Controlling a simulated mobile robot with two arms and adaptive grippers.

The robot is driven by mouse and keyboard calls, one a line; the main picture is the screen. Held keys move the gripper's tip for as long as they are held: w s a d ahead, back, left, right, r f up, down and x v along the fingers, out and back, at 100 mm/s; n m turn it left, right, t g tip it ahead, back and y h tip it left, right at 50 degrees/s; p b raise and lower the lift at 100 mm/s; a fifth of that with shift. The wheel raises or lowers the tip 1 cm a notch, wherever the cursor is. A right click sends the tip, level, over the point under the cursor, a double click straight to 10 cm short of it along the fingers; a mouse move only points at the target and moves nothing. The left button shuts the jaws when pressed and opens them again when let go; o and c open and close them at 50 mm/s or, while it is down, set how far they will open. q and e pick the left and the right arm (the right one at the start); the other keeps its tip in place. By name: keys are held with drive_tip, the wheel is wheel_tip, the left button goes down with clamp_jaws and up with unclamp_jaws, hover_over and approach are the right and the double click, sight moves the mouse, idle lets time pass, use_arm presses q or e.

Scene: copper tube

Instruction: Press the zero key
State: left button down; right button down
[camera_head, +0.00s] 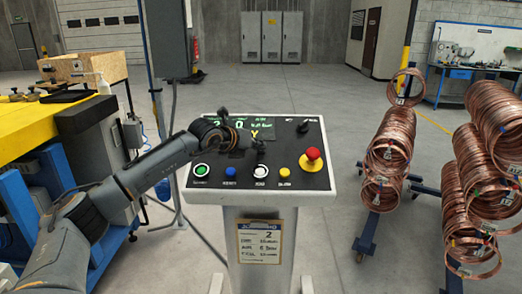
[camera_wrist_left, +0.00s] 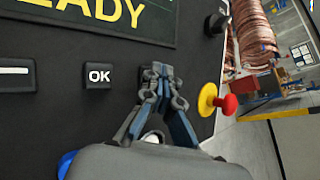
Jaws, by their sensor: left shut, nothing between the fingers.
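The white key (camera_head: 261,171), labelled ZERO as far as I can read, is third in the front row of the sloped control panel (camera_head: 318,182). My left gripper (camera_head: 260,150) reaches over the panel from the left, its fingers just behind the white key in the head view. In the left wrist view the gripper (camera_wrist_left: 161,68) is shut and empty, fingertips over the black panel face. Part of the white key (camera_wrist_left: 152,137) shows between the finger links; the rest is hidden. I cannot tell whether the tips touch the panel. My right gripper is not in view.
On the panel are a green-ringed key (camera_head: 201,170), a blue key (camera_head: 230,172), a yellow key (camera_head: 285,173) and a red emergency button (camera_head: 312,155). Copper coils (camera_head: 388,150) stand to the right.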

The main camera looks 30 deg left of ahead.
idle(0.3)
use_arm(q)
drive_tip(key=shift+s+d+r, duration=0.2)
drive_tip(key=shift+s+r, duration=0.1)
drive_tip(key=shift+r, duration=0.45)
drive_tip(key=shift+s+d+r, duration=0.1)
drive_tip(key=shift+r, duration=0.45)
drive_tip(key=r, duration=0.1)
drive_tip(key=s+r+p, duration=0.1)
drive_tip(key=r, duration=0.1)
drive_tip(key=shift+s+d+r, duration=0.25)
drive_tip(key=shift+d, duration=0.15)
